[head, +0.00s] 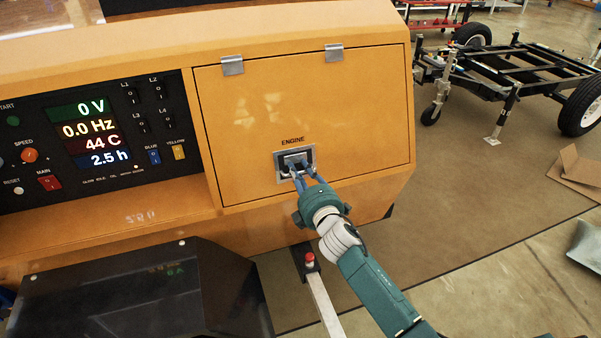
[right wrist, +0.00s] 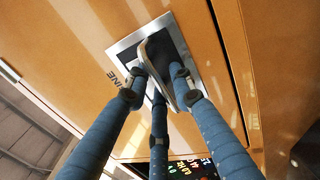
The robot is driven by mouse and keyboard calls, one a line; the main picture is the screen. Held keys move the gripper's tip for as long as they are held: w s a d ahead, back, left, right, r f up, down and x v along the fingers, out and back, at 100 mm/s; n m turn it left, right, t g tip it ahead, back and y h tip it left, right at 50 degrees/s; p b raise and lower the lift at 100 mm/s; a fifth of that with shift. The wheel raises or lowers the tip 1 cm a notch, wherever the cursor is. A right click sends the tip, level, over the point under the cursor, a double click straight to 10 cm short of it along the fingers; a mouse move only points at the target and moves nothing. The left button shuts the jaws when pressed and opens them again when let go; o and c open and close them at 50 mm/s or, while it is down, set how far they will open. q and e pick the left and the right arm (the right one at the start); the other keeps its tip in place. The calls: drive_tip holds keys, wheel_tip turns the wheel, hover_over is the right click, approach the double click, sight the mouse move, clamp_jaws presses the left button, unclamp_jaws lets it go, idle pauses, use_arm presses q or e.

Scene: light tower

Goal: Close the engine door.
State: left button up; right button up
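The engine door (head: 245,120) is a yellow panel with two metal hinges along its top edge. In the head view it lies flush, or nearly so, in the yellow housing; a small gap cannot be ruled out. Its latch handle (head: 295,160) sits in a metal recess under the word ENGINE. My right gripper (head: 299,180) is at this handle. My left gripper is in neither view.
A control panel (head: 100,140) with lit readouts is left of the door. A dark box (head: 130,295) stands below it. A red-topped post (head: 310,262) is just below my right gripper. A wheeled black frame (head: 520,70) stands back right, with open floor before it.

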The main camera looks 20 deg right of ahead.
drive_tip(key=shift+s, duration=0.1)
drive_tip(key=s+r, duration=0.1)
drive_tip(key=s, duration=1)
drive_tip(key=shift+s+d, duration=0.2)
drive_tip(key=shift+s, duration=0.2)
